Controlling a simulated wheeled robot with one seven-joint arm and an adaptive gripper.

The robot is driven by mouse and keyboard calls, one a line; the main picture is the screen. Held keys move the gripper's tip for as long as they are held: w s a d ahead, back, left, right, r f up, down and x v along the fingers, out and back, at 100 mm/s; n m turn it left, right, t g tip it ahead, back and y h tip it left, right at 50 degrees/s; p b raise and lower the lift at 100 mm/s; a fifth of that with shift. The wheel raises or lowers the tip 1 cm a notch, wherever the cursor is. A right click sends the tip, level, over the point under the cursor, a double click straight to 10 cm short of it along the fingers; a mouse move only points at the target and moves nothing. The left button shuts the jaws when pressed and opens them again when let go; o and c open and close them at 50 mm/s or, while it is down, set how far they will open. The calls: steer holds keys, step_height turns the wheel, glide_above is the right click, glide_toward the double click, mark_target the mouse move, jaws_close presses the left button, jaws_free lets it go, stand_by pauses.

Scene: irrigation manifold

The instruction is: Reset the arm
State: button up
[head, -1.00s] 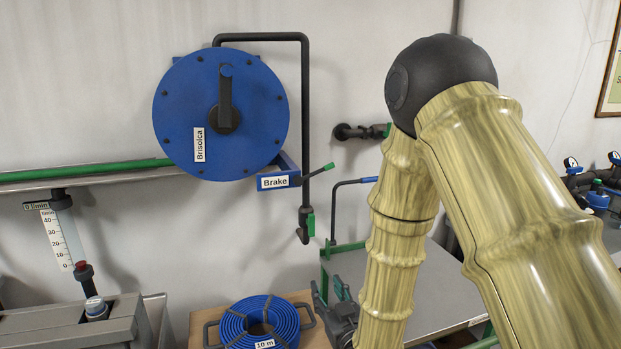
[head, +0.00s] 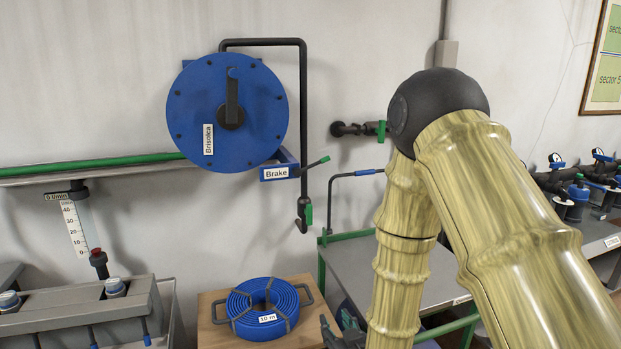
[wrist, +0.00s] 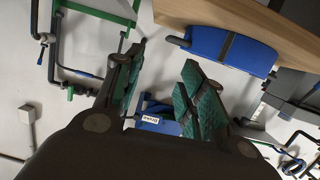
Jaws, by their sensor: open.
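My arm rises in front of the bench at the right of the head view, bent at a dark elbow joint. My gripper (wrist: 163,60) is open in the wrist view, its two green-padded fingers apart with nothing between them. In the head view only part of the gripper shows at the bottom edge, beside the arm. The blue hose coil (head: 265,307) lies on a wooden top (head: 210,325) left of the gripper. The coil also shows in the wrist view (wrist: 232,48), which is turned over. The brake label (wrist: 152,120) shows beyond the fingers there.
A blue reel (head: 190,110) with a crank hangs on the wall, with a green-tipped brake lever (head: 318,163) below it. A green-framed bench (head: 440,270) stands behind my arm. Valves (head: 575,192) are at the right. A flow gauge (head: 75,230) and grey tank (head: 60,325) are at the left.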

steer(key=s+d+f+m+g+h+p, duration=0.1)
steer(key=s+d+f+g, duration=0.25)
steer(key=s+f, duration=0.45)
steer(key=s+d+f+m+g+h+p, duration=0.1)
steer(key=s+d+f+g+h, duration=0.15)
steer(key=s+d+f, duration=0.55)
steer(key=s+d+f+g, duration=0.1)
steer(key=s+f+g, duration=0.2)
steer(key=s, duration=0.4)
steer(key=s+d+f+m+g+p, duration=0.1)
steer(key=s+d+f+g, duration=0.1)
steer(key=s, duration=0.5)
steer(key=s+d+f+m+g+p, duration=0.1)
steer(key=s+f+g, duration=0.2)
steer(key=s+f, duration=0.2)
steer(key=s, duration=0.3)
steer(key=shift+d+f+g+h, duration=0.35)
steer(key=shift+d+f+g, duration=0.05)
